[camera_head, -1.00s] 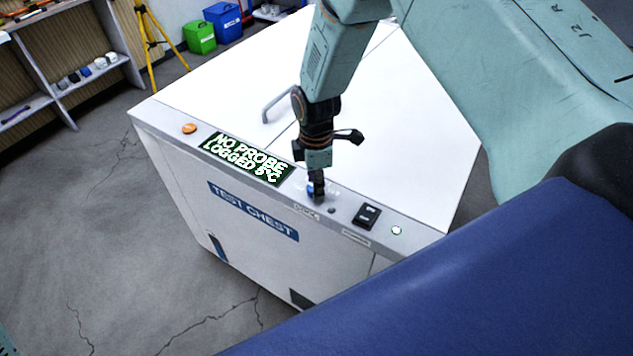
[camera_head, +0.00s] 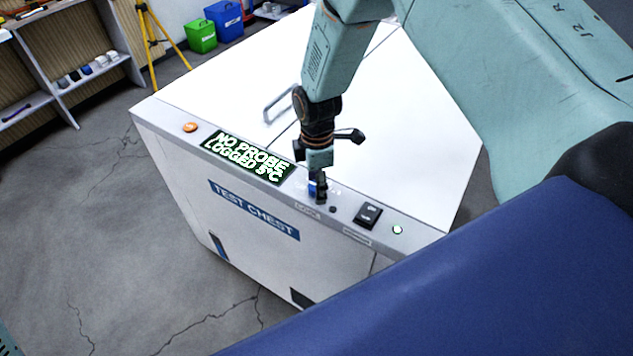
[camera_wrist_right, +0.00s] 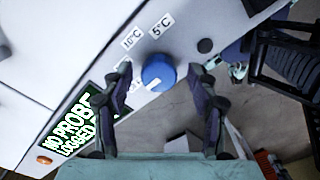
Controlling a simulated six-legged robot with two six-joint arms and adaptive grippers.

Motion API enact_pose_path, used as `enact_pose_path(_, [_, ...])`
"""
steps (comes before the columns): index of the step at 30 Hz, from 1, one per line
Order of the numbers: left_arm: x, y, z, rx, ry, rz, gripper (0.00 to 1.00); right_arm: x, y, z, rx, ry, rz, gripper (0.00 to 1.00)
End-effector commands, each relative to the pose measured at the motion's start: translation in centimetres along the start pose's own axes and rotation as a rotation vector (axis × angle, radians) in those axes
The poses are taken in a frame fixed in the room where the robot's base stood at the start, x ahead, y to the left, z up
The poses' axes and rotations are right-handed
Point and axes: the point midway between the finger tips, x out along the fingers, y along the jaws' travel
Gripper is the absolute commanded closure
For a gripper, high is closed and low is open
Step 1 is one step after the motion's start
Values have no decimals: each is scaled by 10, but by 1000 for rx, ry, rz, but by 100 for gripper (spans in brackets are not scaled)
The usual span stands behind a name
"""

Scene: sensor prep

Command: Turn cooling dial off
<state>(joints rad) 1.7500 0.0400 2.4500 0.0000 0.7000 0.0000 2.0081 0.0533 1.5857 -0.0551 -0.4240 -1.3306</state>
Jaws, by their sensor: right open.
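The blue cooling dial (camera_head: 312,188) is on the front control strip of the white test chest (camera_head: 190,165). In the right wrist view, the dial (camera_wrist_right: 158,70) has a white mark toward its lower left. Labels 10°C (camera_wrist_right: 131,38) and 5°C (camera_wrist_right: 161,26) are above it, and another label is partly hidden by a finger. My right gripper (camera_head: 319,190) is over the dial, partly covering it in the head view. In the wrist view, its open fingers (camera_wrist_right: 160,76) are on either side of the dial; I cannot tell whether they touch it. My left gripper is out of view.
The green display (camera_head: 248,157) reads "NO PROBE LOGGED 5°C". An orange button (camera_head: 190,127), a black rocker switch (camera_head: 367,215) and a small pale light (camera_head: 397,230) share the strip. A lid handle (camera_head: 279,103) stands behind the display.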

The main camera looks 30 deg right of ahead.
Motion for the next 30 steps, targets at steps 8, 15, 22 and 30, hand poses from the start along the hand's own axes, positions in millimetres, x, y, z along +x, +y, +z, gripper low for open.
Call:
enact_pose_path(8, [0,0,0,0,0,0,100,-31,2,0,0,1,5,41])
enact_pose_path(15, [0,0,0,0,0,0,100,-81,1,0,1,1,5,41])
enact_pose_path(22, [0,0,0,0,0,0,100,-112,0,0,1,1,2,41])
enact_pose_path(30, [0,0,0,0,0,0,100,-120,-1,0,0,0,-1,41])
